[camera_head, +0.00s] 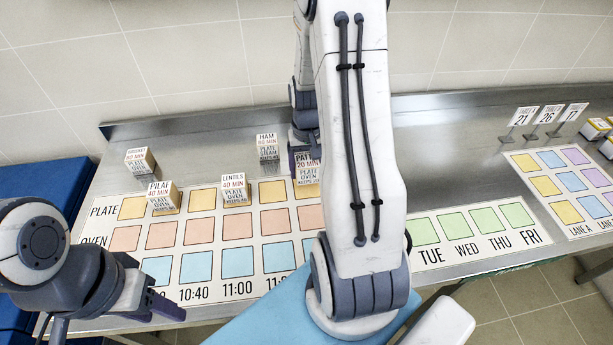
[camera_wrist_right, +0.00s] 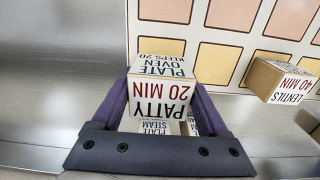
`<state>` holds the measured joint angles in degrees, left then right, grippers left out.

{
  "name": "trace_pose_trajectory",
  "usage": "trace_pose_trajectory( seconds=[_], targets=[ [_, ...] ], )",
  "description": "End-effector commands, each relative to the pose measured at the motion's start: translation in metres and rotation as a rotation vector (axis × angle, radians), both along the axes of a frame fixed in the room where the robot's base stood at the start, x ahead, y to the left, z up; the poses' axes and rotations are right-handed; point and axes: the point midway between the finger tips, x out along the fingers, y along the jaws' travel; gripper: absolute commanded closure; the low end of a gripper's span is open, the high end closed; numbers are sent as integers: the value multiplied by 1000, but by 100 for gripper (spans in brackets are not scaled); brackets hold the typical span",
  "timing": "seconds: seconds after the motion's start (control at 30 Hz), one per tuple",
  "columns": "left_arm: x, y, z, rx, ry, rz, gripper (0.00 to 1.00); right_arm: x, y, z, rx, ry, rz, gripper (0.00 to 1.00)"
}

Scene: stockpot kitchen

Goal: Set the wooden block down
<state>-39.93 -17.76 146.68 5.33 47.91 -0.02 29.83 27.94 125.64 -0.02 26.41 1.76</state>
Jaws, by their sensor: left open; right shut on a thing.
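The wooden block labelled PATTY 20 MIN (camera_head: 307,174) is partly hidden behind my right arm in the head view. In the right wrist view, the block (camera_wrist_right: 163,88) sits between the purple fingers of my right gripper (camera_wrist_right: 160,100), which is shut on it. In the head view it overlaps the PLATE row of the printed mat (camera_head: 208,204); I cannot tell whether it touches the surface. My left gripper (camera_head: 152,292) is open and empty at the mat's lower left.
A HAM block (camera_head: 268,152) stands on bare steel behind the mat. PILAF (camera_head: 162,200) and LENTILS (camera_head: 236,192) blocks stand along the PLATE row, and another block (camera_head: 140,163) stands at left. Numbered signs (camera_head: 547,115) stand at right.

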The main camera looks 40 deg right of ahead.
Motion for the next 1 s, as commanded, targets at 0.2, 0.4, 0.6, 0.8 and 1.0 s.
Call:
trace_pose_trajectory(
  seconds=[0.2,0.4,0.6,0.8,1.0],
  targets=[
    [0,0,5,0,0,0,50,1,1,-27,4,6,1,86],
    [0,0,6,0,0,0,50,2,1,-41,1,1,1,86],
    [0,0,5,0,0,0,50,2,0,-41,0,0,1,86],
    [0,0,3,0,0,0,50,1,0,-44,1,1,1,0],
    [0,0,4,0,0,0,50,1,0,-44,0,0,1,0]
  ],
)
